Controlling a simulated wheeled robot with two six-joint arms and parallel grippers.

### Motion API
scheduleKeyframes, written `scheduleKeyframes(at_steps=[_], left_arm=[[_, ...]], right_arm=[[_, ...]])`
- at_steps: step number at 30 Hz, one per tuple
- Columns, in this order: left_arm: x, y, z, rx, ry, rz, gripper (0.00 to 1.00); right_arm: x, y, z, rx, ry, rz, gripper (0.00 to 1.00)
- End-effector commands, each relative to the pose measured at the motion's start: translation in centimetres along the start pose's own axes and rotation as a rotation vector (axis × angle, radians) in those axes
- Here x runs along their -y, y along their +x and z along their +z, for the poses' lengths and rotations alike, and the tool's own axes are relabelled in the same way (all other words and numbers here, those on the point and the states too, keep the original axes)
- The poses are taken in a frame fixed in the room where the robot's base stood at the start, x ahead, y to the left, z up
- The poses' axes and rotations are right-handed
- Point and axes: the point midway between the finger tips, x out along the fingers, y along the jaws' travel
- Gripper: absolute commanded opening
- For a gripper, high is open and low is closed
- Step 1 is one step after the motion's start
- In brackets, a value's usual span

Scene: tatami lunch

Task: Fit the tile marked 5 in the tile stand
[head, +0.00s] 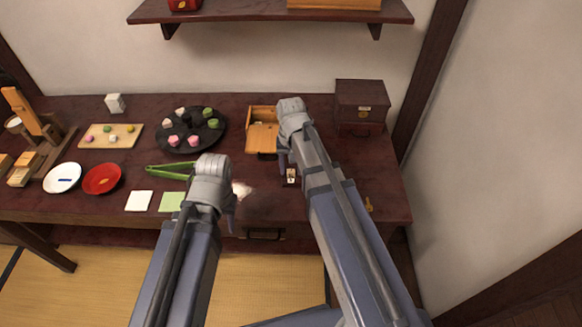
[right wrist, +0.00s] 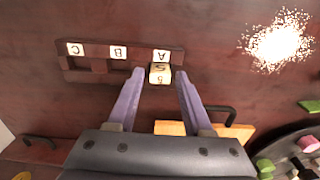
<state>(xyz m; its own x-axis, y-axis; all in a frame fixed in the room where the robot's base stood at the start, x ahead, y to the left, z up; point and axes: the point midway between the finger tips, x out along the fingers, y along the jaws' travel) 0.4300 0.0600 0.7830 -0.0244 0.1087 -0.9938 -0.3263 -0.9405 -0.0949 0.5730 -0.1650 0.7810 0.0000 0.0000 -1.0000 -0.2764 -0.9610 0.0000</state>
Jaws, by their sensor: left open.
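The tile stand (right wrist: 91,65) is a dark wooden block with cream labels C, B and A in the right wrist view, where the letters appear upside down. The cream tile marked 5 (right wrist: 160,74) is at the A end of the stand, close by the A label; whether it is fully seated I cannot tell. My right gripper (right wrist: 160,76) is open, its fingers on either side of the tile with a gap at each side. In the head view the stand (head: 291,177) is mostly hidden by my right arm. My left gripper (head: 232,212) is open and empty near the table's front edge.
An open wooden box (head: 263,137) and a dark chest (head: 361,104) stand behind my right arm. A black sweets plate (head: 190,141), green tongs (head: 168,168), a red dish (head: 102,179) and a white dish (head: 62,177) lie to the left.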

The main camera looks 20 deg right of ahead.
Motion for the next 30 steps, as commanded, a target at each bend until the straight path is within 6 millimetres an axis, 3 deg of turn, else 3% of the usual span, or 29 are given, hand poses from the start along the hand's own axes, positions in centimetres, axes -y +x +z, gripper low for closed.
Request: scheduleKeyframes(at_steps=[3,16,30], left_arm=[[0.0,0.0,0.0,0.0,0.0,0.0,0.41],[0.1,-0.7,0.0,0.0,0.0,0.0,0.41],[0.6,-6.3,0.4,0.0,0.0,0.0,0.41]], right_arm=[[0.0,0.0,0.0,0.0,0.0,0.0,0.65],[0.0,-0.7,0.0,0.0,0.0,0.0,0.65],[0.0,-6.3,0.0,0.0,0.0,0.0,0.65]])
